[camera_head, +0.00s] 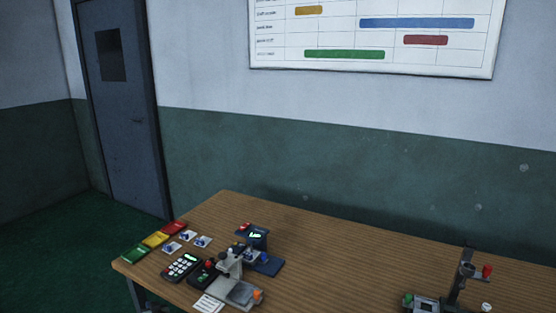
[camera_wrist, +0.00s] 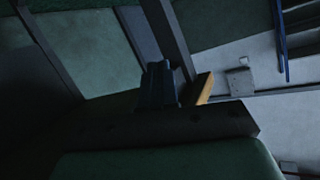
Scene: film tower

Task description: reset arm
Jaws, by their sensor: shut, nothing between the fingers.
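My gripper (camera_wrist: 158,84) shows in the wrist view as a dark, dim shape that rises from a wide dark bar in the middle of the picture. It is shut, and I see nothing held in it. A green surface fills the bottom of that view. The wrist view is tilted and dark, with door-like edges and pale and green wall areas behind. In the head view neither my arm nor my gripper appears, so its place relative to the table cannot be told.
A wooden table (camera_head: 335,258) carries a grey microscope-like device (camera_head: 238,288), a blue device (camera_head: 258,242), a keypad (camera_head: 182,267), coloured cards (camera_head: 155,239) and a stand (camera_head: 460,285) at right. The table's middle is clear. A door (camera_head: 125,110) and wall chart (camera_head: 370,50) are behind.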

